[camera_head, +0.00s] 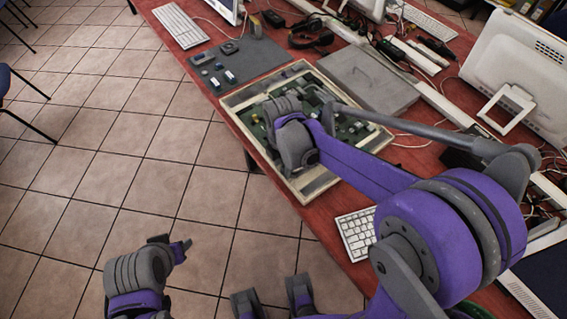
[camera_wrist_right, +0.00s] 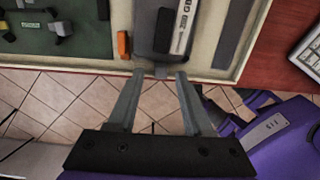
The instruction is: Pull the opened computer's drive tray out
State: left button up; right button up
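The opened computer (camera_head: 233,103) lies flat on the red table, a pale shallow case with a green board inside; my arm hides part of it. In the right wrist view its pale rim (camera_wrist_right: 95,56) crosses the upper part. Inside the rim a grey block with a silver, labelled strip (camera_wrist_right: 181,28) looks like the drive tray.
A small orange part (camera_wrist_right: 123,44) sits left of the grey block. A white keyboard (camera_head: 356,234) lies right of the case. A grey mat (camera_head: 262,60) with small parts and a grey panel (camera_head: 368,80) lie behind.

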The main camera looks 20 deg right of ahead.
notch_tip(320, 180, up, 11)
jog(key=p, duration=0.1)
dwell(0.6)
jog(key=shift+f, duration=0.1)
jog(key=s+d+m+t+p, duration=0.2)
jog(key=s+m, duration=0.5)
jog(key=m, duration=0.4)
jog(key=s+d+m+t+p, duration=0.3)
jog(key=s+m, duration=0.4)
jog(key=m, duration=0.4)
jog(key=shift+s+d+r, duration=0.2)
jog(key=shift+s+r, duration=0.1)
jog(key=shift+s, duration=0.05)
